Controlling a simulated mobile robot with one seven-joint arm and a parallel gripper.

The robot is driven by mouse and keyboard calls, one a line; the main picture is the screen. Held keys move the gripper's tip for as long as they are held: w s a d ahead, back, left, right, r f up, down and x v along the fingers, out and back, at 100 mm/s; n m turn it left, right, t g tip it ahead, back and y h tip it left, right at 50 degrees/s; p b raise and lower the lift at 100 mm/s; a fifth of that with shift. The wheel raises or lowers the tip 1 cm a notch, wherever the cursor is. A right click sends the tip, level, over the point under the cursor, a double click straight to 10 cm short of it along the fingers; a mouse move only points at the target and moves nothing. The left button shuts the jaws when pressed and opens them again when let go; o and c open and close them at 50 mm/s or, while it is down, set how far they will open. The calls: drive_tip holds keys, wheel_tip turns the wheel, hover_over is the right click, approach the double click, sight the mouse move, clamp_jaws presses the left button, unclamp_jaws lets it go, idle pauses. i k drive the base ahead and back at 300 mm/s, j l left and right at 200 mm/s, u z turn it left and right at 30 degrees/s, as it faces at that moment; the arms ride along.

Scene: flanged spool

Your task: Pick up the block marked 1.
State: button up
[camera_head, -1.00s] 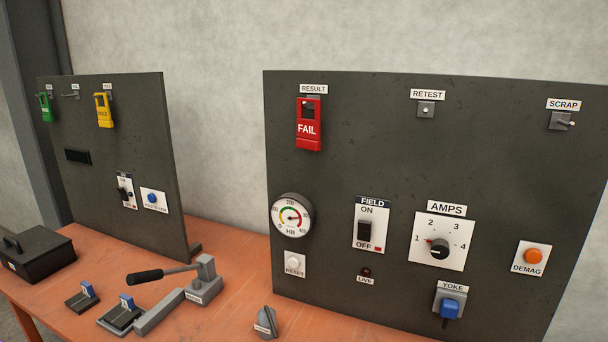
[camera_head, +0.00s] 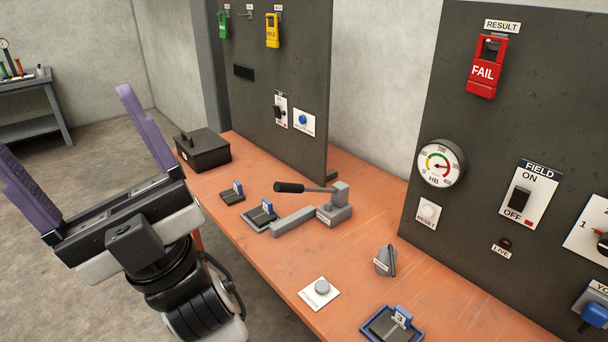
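Low dark blocks with upright tags stand on the orange bench. One small block (camera_head: 231,196) with a blue tag is at the left, near the black box. A second block (camera_head: 261,217) with a blue tag sits on a tray beside the grey lever device. A third block (camera_head: 392,327) is in a blue-rimmed tray at the bottom; its tag is hard to read, perhaps a 3. The digits on the two left tags are too small to tell, so I cannot say which is 1. My gripper (camera_head: 64,122) is open and empty, its purple fingers wide apart, left of the bench in the picture.
A grey lever device (camera_head: 338,207) with a black handle stands mid-bench. A black lidded box (camera_head: 203,150), a grey knob-like piece (camera_head: 385,261) and a white button plate (camera_head: 319,293) are also there. Dark upright panels (camera_head: 400,215) line the back. Open floor lies left.

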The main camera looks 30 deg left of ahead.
sight(262, 215)
drive_tip(key=i+j+u, duration=0.2)
drive_tip(key=i+u, duration=0.15)
drive_tip(key=i+j+u, duration=0.1)
drive_tip(key=i+u, duration=0.6)
drive_tip(key=i, duration=0.05)
